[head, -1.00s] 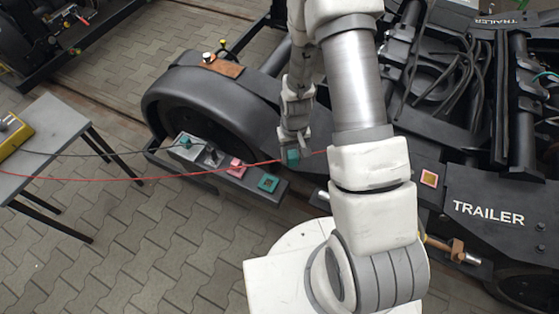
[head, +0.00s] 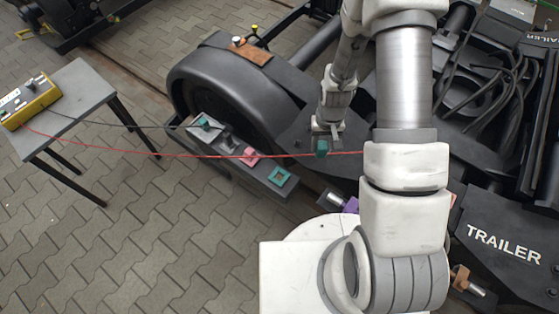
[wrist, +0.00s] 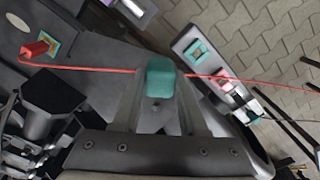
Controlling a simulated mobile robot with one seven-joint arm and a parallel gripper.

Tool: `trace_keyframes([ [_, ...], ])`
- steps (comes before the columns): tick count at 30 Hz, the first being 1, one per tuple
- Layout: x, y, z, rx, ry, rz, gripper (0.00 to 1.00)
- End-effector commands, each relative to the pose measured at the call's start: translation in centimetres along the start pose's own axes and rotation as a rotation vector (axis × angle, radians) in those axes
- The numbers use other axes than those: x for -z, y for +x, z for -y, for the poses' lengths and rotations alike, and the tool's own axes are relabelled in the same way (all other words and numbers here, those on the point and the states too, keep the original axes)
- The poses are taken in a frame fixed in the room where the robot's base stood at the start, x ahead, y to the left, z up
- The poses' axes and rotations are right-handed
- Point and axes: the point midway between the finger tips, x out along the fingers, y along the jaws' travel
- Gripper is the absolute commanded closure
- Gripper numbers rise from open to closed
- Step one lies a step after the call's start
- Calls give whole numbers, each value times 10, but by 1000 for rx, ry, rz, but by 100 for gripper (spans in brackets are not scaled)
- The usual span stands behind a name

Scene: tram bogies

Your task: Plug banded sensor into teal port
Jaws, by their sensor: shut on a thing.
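My gripper (wrist: 160,95) is shut on a teal block (wrist: 160,80), which I take to be the sensor; no band shows on it. In the head view the gripper (head: 324,132) holds the block (head: 322,147) above the bogie. The teal port (head: 280,178), a square frame with a dark centre, sits on the near end of a grey bar, left of and below the block, clearly apart from it. The port also shows in the wrist view (wrist: 197,52). The block's underside is hidden.
A pink port (head: 250,156) and a teal piece (head: 203,123) share the bar (head: 226,156). A red cable (head: 130,152) runs from a yellow box (head: 28,100) on a table (head: 82,92) past the block. A red plug (wrist: 36,49) sits at another port.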

Motion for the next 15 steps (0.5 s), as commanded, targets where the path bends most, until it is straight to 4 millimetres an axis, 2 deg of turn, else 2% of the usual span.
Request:
trace_keyframes([
  [5, 6, 26, 13, 1, 60, -2, 100],
  [15, 23, 88, 57, 3, 297, -2, 100],
])
